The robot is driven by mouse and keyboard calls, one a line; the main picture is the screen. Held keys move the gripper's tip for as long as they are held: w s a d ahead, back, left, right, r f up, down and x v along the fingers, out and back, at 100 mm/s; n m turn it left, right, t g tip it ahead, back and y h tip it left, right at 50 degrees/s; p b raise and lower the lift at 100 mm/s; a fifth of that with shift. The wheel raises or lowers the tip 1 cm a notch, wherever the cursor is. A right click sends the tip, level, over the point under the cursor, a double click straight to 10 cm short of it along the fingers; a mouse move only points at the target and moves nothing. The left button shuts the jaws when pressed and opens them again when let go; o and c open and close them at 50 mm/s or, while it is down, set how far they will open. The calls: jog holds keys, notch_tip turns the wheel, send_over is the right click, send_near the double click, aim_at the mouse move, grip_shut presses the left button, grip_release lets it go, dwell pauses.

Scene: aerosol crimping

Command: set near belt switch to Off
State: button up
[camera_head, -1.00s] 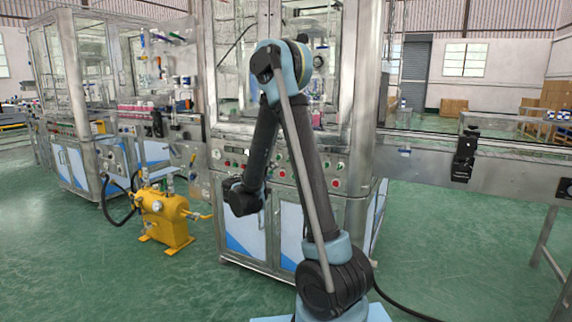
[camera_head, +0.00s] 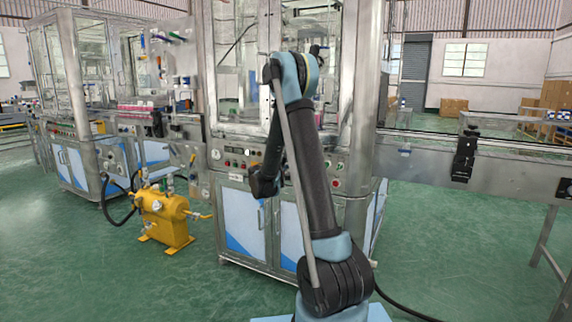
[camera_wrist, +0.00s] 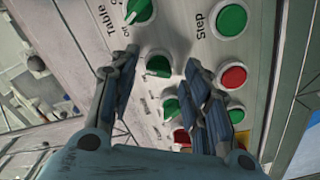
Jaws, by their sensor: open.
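In the wrist view a pale control panel carries green rotary knobs in a slanting row. My gripper (camera_wrist: 162,80) is open, its two dark fingers pointing at the panel. One green knob (camera_wrist: 158,62) shows in the gap between the fingertips; I cannot tell whether they touch it. Another green knob (camera_wrist: 139,10), by the labels "Table" and "Off", is above, and a third knob (camera_wrist: 171,107) is lower. Which knob is the near belt switch cannot be read. In the head view the control panel (camera_head: 232,163) is on the machine front; my gripper cannot be made out there.
Green (camera_wrist: 231,20) and red (camera_wrist: 232,76) push buttons sit to the right of the knobs, close to the right finger. In the head view a yellow pump unit (camera_head: 165,218) stands on the floor at left. A conveyor (camera_head: 430,165) runs off to the right.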

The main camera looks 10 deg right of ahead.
jog(key=shift+w+d, duration=0.35)
jog(key=shift+w, duration=0.15)
grip_shut()
jog(key=shift+n, duration=0.3)
jog(key=n, duration=1.1)
jog(key=shift+a+f, duration=0.1)
jog(key=shift+n, duration=0.3)
dwell(0.3)
grip_release()
